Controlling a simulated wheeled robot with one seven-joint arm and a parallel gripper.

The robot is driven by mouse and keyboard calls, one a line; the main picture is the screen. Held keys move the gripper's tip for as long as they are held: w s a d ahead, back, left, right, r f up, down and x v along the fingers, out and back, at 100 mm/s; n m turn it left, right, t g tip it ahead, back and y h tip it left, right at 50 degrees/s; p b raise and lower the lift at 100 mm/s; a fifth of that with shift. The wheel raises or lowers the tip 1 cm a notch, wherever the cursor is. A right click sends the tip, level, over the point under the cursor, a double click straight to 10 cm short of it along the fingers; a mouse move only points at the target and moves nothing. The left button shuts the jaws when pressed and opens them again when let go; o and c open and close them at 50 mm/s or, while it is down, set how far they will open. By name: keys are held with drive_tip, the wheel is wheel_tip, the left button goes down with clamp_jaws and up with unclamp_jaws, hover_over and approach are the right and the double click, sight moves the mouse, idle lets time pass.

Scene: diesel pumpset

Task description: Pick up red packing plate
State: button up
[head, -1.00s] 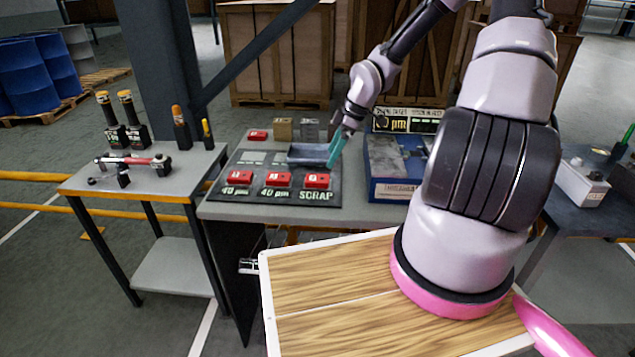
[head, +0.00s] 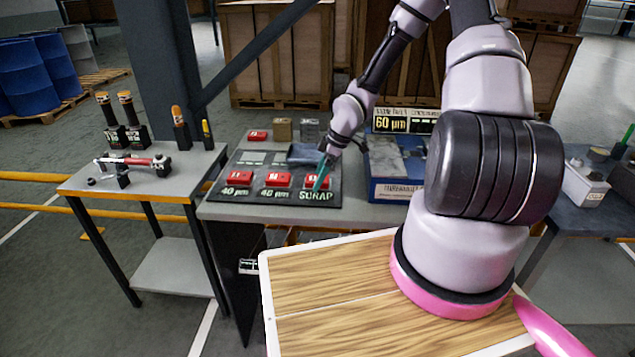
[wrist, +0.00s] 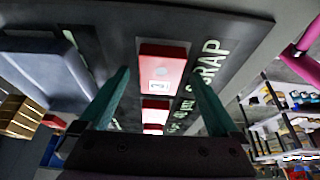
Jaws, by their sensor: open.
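Three red blocks, which look like the red packing plates, stand in a row on a dark board (head: 222,191): left (head: 240,178), middle (head: 278,179) and right (head: 309,179), the last by the word SCRAP. My gripper (head: 321,178) has teal fingers and is at the right block, partly covering it in the head view. In the wrist view my open gripper (wrist: 160,77) has one finger on each side of the nearest red block (wrist: 163,58), with gaps showing. The other red blocks line up beyond it. Contact with the block cannot be told.
A blue-grey tray (head: 303,153) lies just behind the row. A smaller red block (head: 257,136) and two metal blocks (head: 283,129) stand farther back. A blue case (head: 385,189) is close on the right. A side table (head: 186,181) with tools stands left.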

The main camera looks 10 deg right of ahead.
clamp_jaws()
drive_tip(key=shift+r, duration=0.15)
wheel_tip(320, 180, up, 10)
idle(0.6)
